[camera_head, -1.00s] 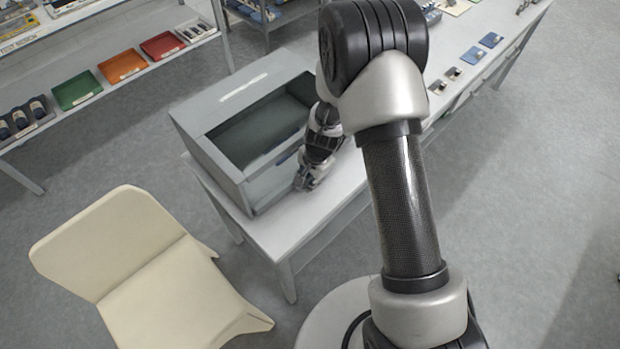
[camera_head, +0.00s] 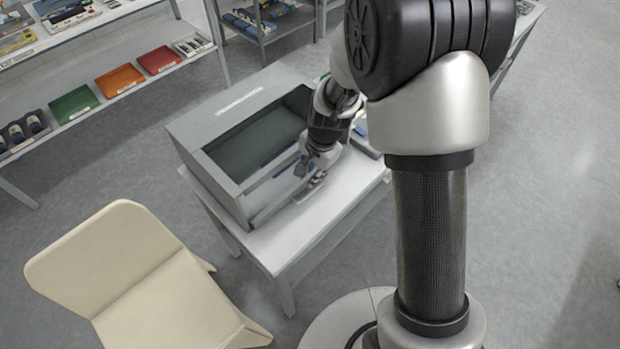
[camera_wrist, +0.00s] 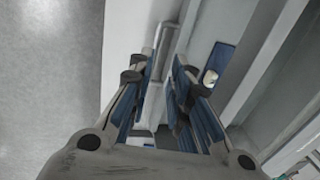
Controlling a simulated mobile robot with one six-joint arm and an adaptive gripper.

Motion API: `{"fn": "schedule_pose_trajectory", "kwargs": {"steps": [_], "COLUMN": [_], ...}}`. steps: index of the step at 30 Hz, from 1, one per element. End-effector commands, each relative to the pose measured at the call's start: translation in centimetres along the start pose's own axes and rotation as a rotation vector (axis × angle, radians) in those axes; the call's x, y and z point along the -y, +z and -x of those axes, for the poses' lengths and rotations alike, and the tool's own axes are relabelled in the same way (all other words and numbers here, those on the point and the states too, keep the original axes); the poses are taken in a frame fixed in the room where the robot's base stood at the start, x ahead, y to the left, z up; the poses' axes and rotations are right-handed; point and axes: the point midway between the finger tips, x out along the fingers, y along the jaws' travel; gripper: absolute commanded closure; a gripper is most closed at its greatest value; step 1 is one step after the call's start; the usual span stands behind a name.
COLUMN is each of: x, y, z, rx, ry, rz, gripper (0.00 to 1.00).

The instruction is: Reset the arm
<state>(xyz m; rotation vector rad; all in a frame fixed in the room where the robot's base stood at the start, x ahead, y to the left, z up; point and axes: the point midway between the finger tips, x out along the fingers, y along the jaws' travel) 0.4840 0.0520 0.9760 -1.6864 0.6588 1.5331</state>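My gripper (camera_head: 310,172) is in front of the grey ozone washer (camera_head: 188,133), near its lower right front edge. In the wrist view, my gripper (camera_wrist: 160,62) has its two blue-padded fingers apart. A light grey bar (camera_wrist: 166,50) shows in the gap between them; I cannot tell whether they touch it. The washer has a dark window or opening (camera_head: 250,148) in its sloping front. My arm's wrist links hide part of its right side.
The washer stands on a light table (camera_head: 325,215). A cream chair (camera_head: 125,255) is at the lower left. A shelf at the upper left holds green (camera_head: 72,104), orange (camera_head: 119,81) and red (camera_head: 159,60) trays. Open floor (camera_head: 560,190) lies to the right.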

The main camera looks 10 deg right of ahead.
Motion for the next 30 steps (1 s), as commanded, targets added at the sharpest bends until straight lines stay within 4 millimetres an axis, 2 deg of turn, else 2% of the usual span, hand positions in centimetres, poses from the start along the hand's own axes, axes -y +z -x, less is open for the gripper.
{"fn": "schedule_pose_trajectory", "kwargs": {"steps": [17,20,23,26,30], "x": [0.0,0.0,-0.1,-0.6,-2.7], "y": [0.0,0.1,0.2,0.8,2.3], "z": [0.4,1.2,3.8,8.0,14.4], "rx": [0.0,-0.003,-0.014,-0.033,-0.071], "ry": [0.0,-0.004,-0.02,-0.041,-0.062], "rz": [0.001,0.015,0.067,0.163,0.327], "gripper": [0.82,0.82,0.82,0.82,0.82]}}
